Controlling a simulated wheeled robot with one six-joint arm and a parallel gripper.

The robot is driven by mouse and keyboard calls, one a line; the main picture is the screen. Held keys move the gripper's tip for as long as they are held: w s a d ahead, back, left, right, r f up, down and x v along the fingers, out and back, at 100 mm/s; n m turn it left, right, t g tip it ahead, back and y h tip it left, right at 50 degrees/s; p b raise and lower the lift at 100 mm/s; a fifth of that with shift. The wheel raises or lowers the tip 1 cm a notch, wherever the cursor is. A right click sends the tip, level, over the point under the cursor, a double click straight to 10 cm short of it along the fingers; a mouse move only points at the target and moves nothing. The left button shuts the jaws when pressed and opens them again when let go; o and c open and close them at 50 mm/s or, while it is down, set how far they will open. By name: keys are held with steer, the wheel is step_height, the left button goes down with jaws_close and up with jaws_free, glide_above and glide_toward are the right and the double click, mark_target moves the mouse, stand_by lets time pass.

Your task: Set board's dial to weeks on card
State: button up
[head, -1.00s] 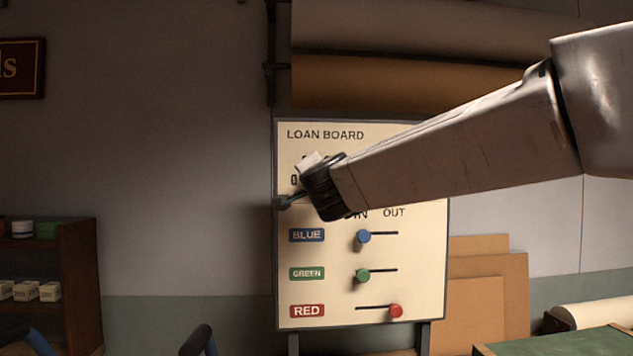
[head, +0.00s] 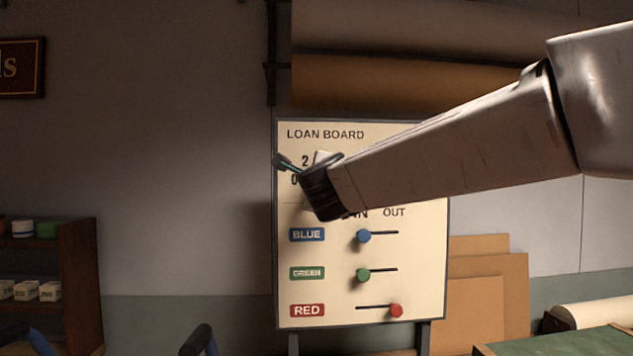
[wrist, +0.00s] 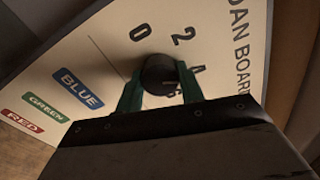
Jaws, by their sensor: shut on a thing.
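The loan board (head: 420,280) stands upright ahead, with "LOAN BOARD" printed at its top. Its dial (wrist: 158,74) is a dark round knob, seen in the wrist view between my green fingers. My gripper (wrist: 160,82) is shut on the dial. In the head view my gripper (head: 300,172) and arm cover the dial and much of its scale. The numbers 0 and 2 show beside it, and others are partly hidden in the wrist view. I cannot tell where the dial points. No card with weeks can be made out.
Below the dial are three sliders: the blue knob (head: 363,236) and green knob (head: 362,275) sit left, the red knob (head: 396,310) right. A shelf (head: 80,290) with small boxes stands at left. Brown panels (head: 490,290) lean at right. Rolls (head: 400,80) hang above.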

steer(key=shift+f+m, duration=0.1)
steer(key=shift+m, duration=0.6)
steer(key=o, duration=1)
steer(key=s, duration=0.7)
steer(key=shift+s, duration=0.4)
